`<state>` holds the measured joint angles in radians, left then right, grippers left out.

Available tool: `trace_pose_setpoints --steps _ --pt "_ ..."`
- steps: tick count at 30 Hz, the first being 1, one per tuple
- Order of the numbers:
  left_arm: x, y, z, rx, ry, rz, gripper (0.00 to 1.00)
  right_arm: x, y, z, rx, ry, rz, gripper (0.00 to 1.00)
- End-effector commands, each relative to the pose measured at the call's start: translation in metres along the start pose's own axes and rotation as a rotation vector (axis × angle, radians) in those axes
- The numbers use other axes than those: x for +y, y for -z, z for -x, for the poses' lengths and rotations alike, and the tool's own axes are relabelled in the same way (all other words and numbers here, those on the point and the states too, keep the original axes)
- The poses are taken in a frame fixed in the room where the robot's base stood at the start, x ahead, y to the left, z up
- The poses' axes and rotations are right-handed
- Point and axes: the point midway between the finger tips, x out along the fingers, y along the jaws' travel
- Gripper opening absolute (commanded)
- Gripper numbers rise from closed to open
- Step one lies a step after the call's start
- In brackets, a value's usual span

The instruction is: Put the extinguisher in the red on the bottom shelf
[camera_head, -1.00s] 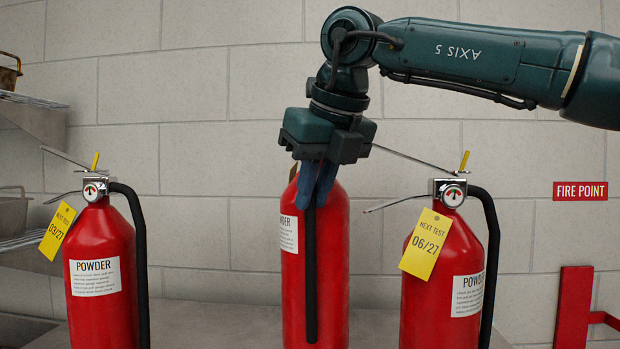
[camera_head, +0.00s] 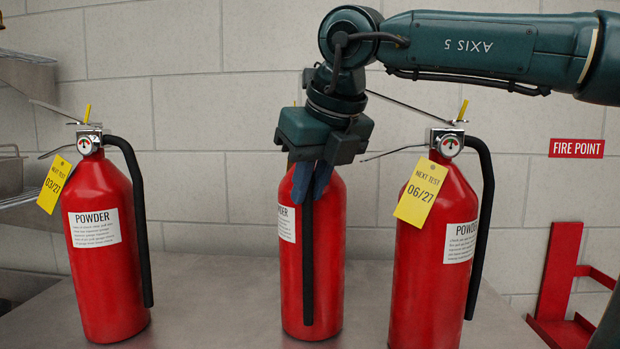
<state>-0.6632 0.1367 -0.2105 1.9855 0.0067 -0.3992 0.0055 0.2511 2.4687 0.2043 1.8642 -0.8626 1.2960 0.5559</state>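Three red extinguishers stand in a row. The left extinguisher (camera_head: 103,275) has a tag reading 03/27, and the right extinguisher (camera_head: 436,285) has one reading 06/27. Their gauges face me, but the needles are too small to read surely. My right gripper (camera_head: 312,180) points down, its blue fingers closed around the head of the middle extinguisher (camera_head: 328,265). That extinguisher's gauge is hidden by the gripper. It is upright, its base at or just above the steel table (camera_head: 215,300); I cannot tell whether it touches. My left gripper is out of view.
A metal rack (camera_head: 28,72) with shelves is partly visible at the left edge; its lowest shelf is not clear. A red stand (camera_head: 558,275) is at the right below the FIRE POINT sign (camera_head: 576,148). The outer extinguishers stand close on both sides.

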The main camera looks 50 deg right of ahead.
Motion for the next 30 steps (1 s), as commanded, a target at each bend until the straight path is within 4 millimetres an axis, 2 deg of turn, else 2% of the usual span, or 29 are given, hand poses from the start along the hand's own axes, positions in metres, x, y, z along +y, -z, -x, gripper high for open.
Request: trace_pose_setpoints --steps 1,7,17,23,30 --pt "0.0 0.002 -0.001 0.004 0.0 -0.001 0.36 0.0 0.0 0.0 -0.001 0.001 0.001 0.21" --pt "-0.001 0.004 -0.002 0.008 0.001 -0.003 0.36 0.0 -0.001 0.0 -0.003 0.002 0.0 0.36" --pt "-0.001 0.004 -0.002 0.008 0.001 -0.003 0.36 -0.001 -0.001 0.003 -0.003 0.003 0.0 0.36" --pt "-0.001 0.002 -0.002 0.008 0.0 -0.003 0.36 -0.001 -0.001 0.031 -0.007 0.003 -0.001 0.36" --pt "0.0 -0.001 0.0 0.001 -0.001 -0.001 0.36 -0.001 -0.002 0.084 -0.007 0.003 -0.002 0.36"
